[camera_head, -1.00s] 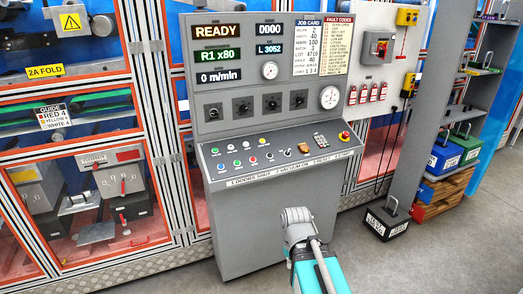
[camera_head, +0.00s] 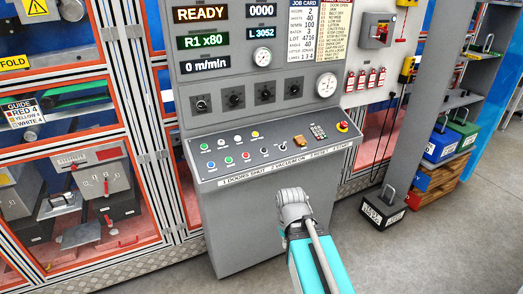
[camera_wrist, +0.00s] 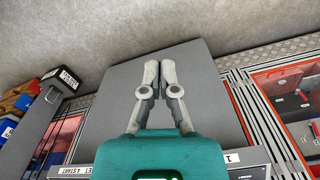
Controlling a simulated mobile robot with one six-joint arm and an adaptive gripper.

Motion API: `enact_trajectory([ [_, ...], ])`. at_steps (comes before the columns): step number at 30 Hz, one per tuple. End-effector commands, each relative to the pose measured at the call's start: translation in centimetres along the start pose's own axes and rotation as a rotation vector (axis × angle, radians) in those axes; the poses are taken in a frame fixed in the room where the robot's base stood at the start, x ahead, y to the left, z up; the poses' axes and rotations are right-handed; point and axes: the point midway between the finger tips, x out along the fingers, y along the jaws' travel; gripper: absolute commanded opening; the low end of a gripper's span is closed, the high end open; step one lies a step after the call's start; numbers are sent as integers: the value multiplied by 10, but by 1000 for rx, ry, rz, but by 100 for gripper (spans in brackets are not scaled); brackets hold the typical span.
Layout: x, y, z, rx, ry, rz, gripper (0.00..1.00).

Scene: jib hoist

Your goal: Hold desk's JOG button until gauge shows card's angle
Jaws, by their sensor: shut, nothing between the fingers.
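The grey desk (camera_head: 270,240) has a sloped panel with several coloured buttons (camera_head: 228,160), switches and a red knob (camera_head: 342,127). The button labels are too small to read, so I cannot tell which is JOG. A large round white gauge (camera_head: 326,84) and a smaller gauge (camera_head: 262,58) are on the upright board; their readings are not legible. The job card (camera_head: 303,30) is at the top; one line seems to read ANGLE 40. My gripper (camera_wrist: 159,65) is shut and empty in the wrist view, in front of the desk's plain grey front, apart from the buttons.
Displays show READY (camera_head: 200,13), R1 x80 and 0 m/min. A dark weight block with a handle (camera_head: 384,210) stands on the floor to the right, beside a grey post (camera_head: 400,130). Glazed machine doors (camera_head: 75,200) are on the left. Floor at the lower right is clear.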

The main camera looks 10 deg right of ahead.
Motion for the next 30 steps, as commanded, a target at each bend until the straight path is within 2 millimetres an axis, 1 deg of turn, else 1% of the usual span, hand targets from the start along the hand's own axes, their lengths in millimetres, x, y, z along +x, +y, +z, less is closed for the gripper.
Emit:
enact_trajectory([
  [8,0,-1,-3,-1,5,-5,0],
  [11,-1,-3,-13,-3,23,-21,0],
  [14,-4,-5,-32,-4,60,-54,0],
  [17,-8,-9,-61,-3,120,-103,0],
  [20,-15,-16,-99,-3,201,-170,0],
  [21,-19,-19,-116,-1,238,-199,0],
  [23,-26,-23,-144,5,300,-246,0],
  [24,-31,-26,-163,10,343,-277,0],
  [26,-40,-29,-191,23,409,-324,0],
  [27,-47,-30,-210,32,454,-353,0],
  [29,-57,-31,-238,50,520,-397,0],
  [30,-65,-30,-257,65,565,-424,0],
])
